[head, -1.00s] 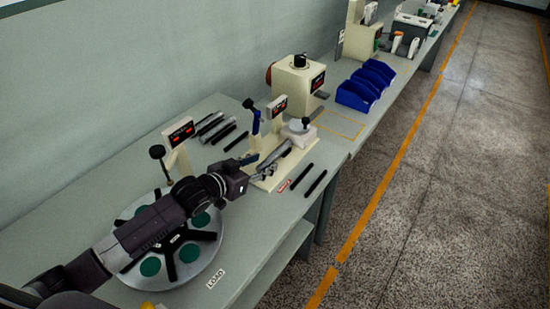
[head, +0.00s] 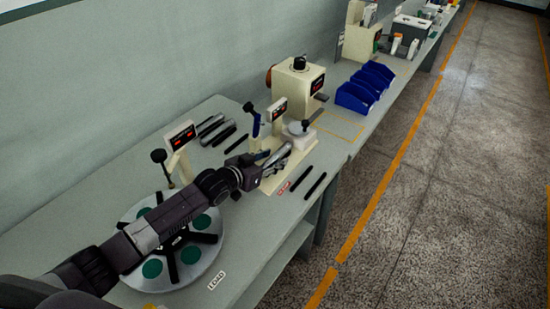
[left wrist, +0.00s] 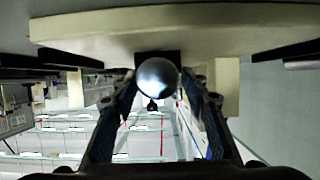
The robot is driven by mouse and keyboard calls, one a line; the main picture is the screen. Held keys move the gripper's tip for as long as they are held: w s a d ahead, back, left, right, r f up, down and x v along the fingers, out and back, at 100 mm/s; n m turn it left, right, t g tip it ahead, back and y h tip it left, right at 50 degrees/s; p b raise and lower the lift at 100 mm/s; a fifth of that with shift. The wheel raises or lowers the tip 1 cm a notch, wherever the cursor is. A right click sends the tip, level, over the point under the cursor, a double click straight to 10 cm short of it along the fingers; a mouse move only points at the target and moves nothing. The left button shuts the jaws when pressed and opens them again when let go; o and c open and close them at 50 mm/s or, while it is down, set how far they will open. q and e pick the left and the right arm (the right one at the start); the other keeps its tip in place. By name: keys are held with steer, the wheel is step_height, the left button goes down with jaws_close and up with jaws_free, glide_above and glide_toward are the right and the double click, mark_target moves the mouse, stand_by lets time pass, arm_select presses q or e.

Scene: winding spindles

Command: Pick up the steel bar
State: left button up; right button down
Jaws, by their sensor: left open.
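The steel bar shows in the left wrist view as a shiny round end (left wrist: 157,79), in front of a dark block on a cream fixture. My left gripper (left wrist: 163,97) is open, with one finger on each side of this end; contact cannot be told. In the head view my left gripper (head: 279,160) is at the cream fixture (head: 270,184) on the bench, and its fingers and wrist largely hide the bar there. My right gripper is not in view.
Further steel bars (head: 211,121) and black bars lie behind on the bench. Two black bars (head: 315,186) lie at the front edge. A round plate with green discs (head: 152,268) sits under my left arm. Blue bins (head: 356,97) and a cream machine (head: 294,82) stand farther along.

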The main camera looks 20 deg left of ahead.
arm_select(q)
steer(key=shift+c, duration=0.3)
jaws_close()
steer(key=shift+w+r, duration=0.1)
steer(key=shift+r, duration=0.05)
